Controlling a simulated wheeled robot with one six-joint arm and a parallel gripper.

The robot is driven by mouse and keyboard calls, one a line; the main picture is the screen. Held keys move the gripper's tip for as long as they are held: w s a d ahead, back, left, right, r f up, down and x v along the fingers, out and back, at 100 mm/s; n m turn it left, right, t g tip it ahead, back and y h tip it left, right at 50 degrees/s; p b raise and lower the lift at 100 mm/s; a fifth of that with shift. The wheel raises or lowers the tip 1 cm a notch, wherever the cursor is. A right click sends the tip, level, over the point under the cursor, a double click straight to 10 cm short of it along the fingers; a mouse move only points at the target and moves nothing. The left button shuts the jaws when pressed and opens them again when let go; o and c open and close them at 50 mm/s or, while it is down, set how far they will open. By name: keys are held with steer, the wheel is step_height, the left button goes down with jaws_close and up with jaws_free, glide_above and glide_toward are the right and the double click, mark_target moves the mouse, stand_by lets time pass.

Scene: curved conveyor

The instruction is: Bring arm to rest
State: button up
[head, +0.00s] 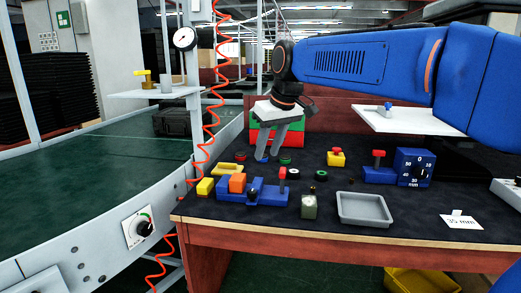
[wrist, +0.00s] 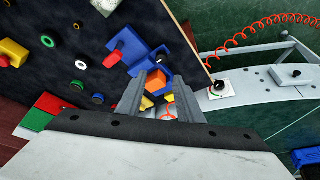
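My gripper (head: 268,158) hangs from the blue arm with its two grey fingers pointing down, over the back left of the dark workbench (head: 330,207). In the wrist view my gripper (wrist: 165,78) shows a gap between its fingers, with nothing held. Through and beside that gap I see an orange block (wrist: 155,82) and a blue fixture (wrist: 128,48), which lie beyond the fingers. In the head view the orange block (head: 237,183) sits on the blue fixture (head: 265,194), in front of my gripper and apart from it.
Stacked red and green bins (head: 290,138) stand close behind my gripper. A curved green conveyor (head: 90,165) and coiled red hose (head: 210,118) are at left.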

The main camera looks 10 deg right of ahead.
steer(key=s+d+f+m, duration=0.1)
steer(key=s+d+f, duration=0.4)
steer(key=s, duration=0.5)
steer(key=s+d+f+m+h, duration=0.1)
steer(key=s+d+f, duration=0.4)
steer(key=s+f, duration=0.5)
steer(key=s+d+f+m+h, duration=0.1)
steer(key=s+d+f+m, duration=0.2)
steer(key=s+d+f, duration=0.3)
steer(key=s+f, duration=0.2)
steer(key=s, duration=0.2)
steer(key=shift+t, duration=0.4)
